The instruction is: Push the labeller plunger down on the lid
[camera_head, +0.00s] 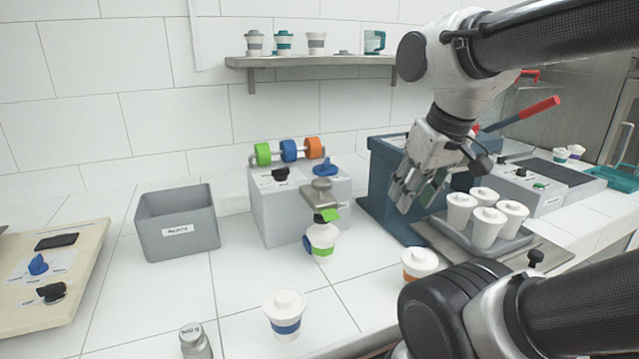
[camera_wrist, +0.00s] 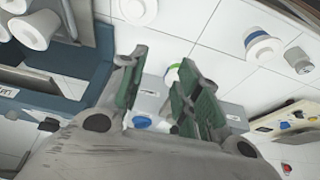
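The labeller (camera_head: 290,205) is a grey box with green, blue and orange rolls on top. A white lidded cup with a green band (camera_head: 322,240) stands upright under this head; whether the plunger touches the lid I cannot tell. My gripper (camera_head: 416,196) hangs right of the labeller, apart from it. In the wrist view my gripper (camera_wrist: 158,98) has its fingers spread with nothing between them; they partly hide the labeller and the green-banded cup (camera_wrist: 172,76).
A blue machine (camera_head: 385,175) with a red lever and a tray (camera_head: 440,232) of white cups stand close to my gripper. A blue-banded cup (camera_head: 285,312) and an orange-banded cup (camera_head: 419,263) stand in front. A grey bin (camera_head: 177,225) is at left. A shelf (camera_head: 310,61) hangs above.

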